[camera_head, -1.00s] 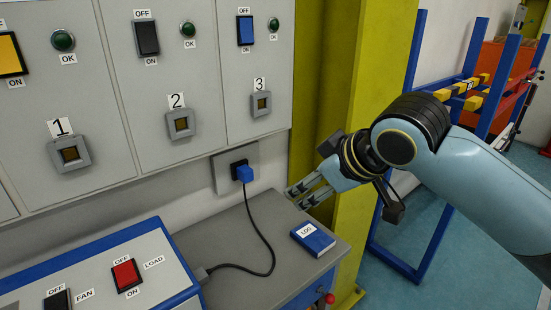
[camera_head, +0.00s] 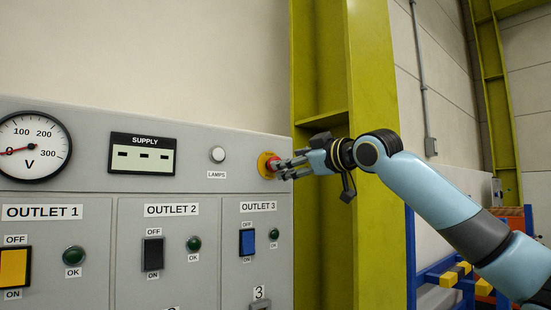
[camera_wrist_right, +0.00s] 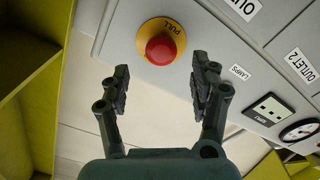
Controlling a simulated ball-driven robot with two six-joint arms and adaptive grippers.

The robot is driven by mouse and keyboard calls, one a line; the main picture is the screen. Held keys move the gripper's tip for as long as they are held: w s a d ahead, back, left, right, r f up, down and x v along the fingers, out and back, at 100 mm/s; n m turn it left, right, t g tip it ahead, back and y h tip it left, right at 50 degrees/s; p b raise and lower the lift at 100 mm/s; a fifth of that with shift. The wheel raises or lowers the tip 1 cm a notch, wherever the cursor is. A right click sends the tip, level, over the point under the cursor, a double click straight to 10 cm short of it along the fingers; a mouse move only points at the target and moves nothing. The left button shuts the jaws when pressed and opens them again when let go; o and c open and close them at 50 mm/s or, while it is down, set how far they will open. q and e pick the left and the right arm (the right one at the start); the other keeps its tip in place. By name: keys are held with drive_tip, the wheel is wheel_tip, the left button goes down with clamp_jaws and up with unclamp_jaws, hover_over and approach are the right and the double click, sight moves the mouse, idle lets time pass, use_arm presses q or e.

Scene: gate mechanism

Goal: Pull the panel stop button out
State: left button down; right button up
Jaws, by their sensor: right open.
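The panel stop button is a red knob on a yellow round base marked PULL. In the head view the stop button (camera_head: 268,165) sits at the right end of the panel's upper strip. In the right wrist view the stop button (camera_wrist_right: 161,49) lies ahead of the fingertips, between their lines. My right gripper (camera_head: 287,167) is open in front of the button, with its fingers pointing at it. The wrist view shows its two fingers (camera_wrist_right: 161,80) spread apart, with nothing between them. My left gripper is not in view.
The grey panel (camera_head: 90,195) carries a voltmeter (camera_head: 35,146), a supply display (camera_head: 142,155), a lamps button (camera_head: 217,154) and several outlet switches. A yellow-green steel column (camera_head: 370,80) stands right beside the panel, behind my right arm. A blue rack (camera_head: 440,270) stands lower right.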

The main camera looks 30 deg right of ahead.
drive_tip(key=w, duration=0.2)
drive_tip(key=w+p, duration=0.1)
drive_tip(key=w, duration=0.1)
drive_tip(key=w+p, duration=0.1)
drive_tip(key=w, duration=0.1)
drive_tip(key=shift+w+a, duration=0.2)
drive_tip(key=shift+a, duration=0.1)
drive_tip(key=shift+c, duration=0.4)
drive_tip(key=shift+f, duration=0.1)
clamp_jaws()
